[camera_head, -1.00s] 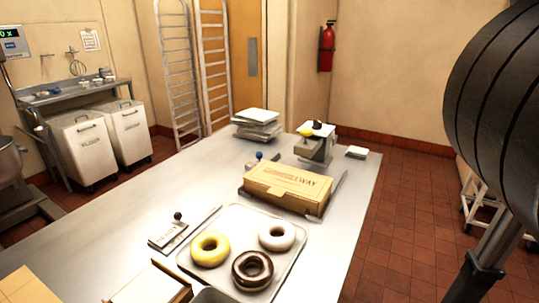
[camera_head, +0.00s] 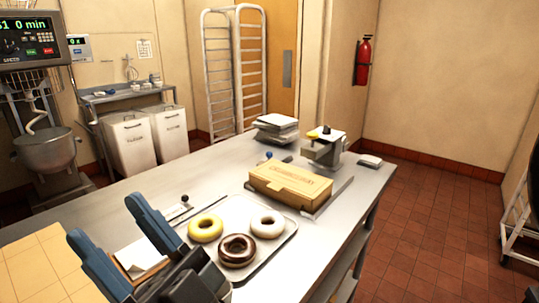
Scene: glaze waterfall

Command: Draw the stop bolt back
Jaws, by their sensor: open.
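A small metal fitting with a black knob (camera_head: 185,199) lies on the steel table (camera_head: 215,165), just left of the tray. It may be the stop bolt; I cannot tell for sure, and its lower part is partly behind my gripper. A blue knob (camera_head: 268,155) stands behind the yellow box. My gripper (camera_head: 103,219) is at the lower left, with two blue fingers spread apart and nothing between them. It is nearer to the camera than the black-knobbed fitting and appears apart from it.
A tray (camera_head: 290,240) holds a yellow, a white and a dark doughnut. A yellow box (camera_head: 290,182) lies behind it, with a small machine (camera_head: 324,148) and stacked trays (camera_head: 276,128) farther back. A paper pad (camera_head: 142,256) lies beside my fingers. Open floor (camera_head: 430,220) is at right.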

